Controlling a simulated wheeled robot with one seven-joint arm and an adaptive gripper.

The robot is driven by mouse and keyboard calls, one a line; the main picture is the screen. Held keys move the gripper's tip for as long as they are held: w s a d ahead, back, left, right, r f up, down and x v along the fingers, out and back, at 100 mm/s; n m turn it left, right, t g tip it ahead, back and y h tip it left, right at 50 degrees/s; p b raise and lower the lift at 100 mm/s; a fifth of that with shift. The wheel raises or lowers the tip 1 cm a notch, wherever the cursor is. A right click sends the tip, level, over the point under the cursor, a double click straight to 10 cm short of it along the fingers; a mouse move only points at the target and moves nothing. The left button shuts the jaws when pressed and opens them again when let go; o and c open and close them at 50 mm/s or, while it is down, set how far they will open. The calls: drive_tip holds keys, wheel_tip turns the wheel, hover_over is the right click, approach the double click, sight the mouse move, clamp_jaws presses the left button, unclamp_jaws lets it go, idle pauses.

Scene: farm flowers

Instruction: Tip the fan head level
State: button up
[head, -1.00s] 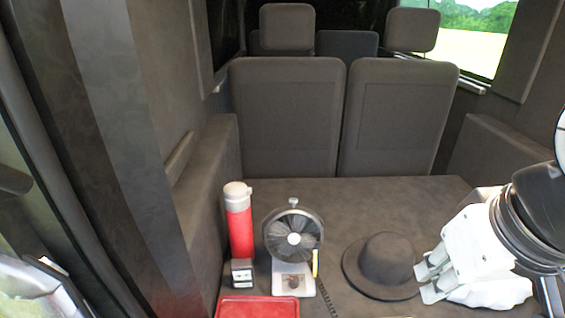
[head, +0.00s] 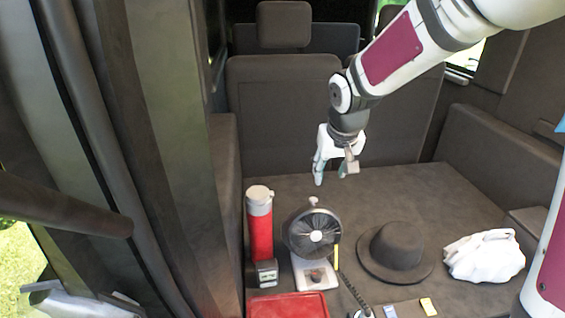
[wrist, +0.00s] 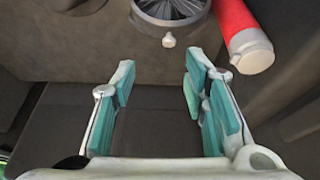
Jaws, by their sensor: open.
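The fan (head: 314,236) stands on the dark cargo floor in the head view, with a round black caged head on a white base (head: 315,273). Its head leans back, with a small pale knob (head: 313,201) on its top rim. In the wrist view the fan head (wrist: 172,10) shows partly at the top edge, its knob (wrist: 168,40) pointing toward my gripper. My gripper (head: 334,178) is open and empty, pointing down behind and above the fan, apart from it. In the wrist view my gripper's padded fingers (wrist: 160,95) are spread wide with nothing between them.
A red bottle (head: 260,225) stands close left of the fan, with a small dark box (head: 265,272) before it. A red tray (head: 288,306) lies in front. A black hat (head: 396,248) and white bag (head: 484,255) are right. Seat backs (head: 285,120) rise behind.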

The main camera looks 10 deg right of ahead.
sight(314, 199)
drive_tip(key=x, duration=0.5)
drive_tip(key=w+a+b+x, duration=0.1)
drive_tip(key=x, duration=0.9)
drive_tip(key=shift+w+a+b, duration=0.3)
drive_tip(key=shift+b, duration=0.05)
drive_tip(key=shift+c, duration=0.6)
clamp_jaws()
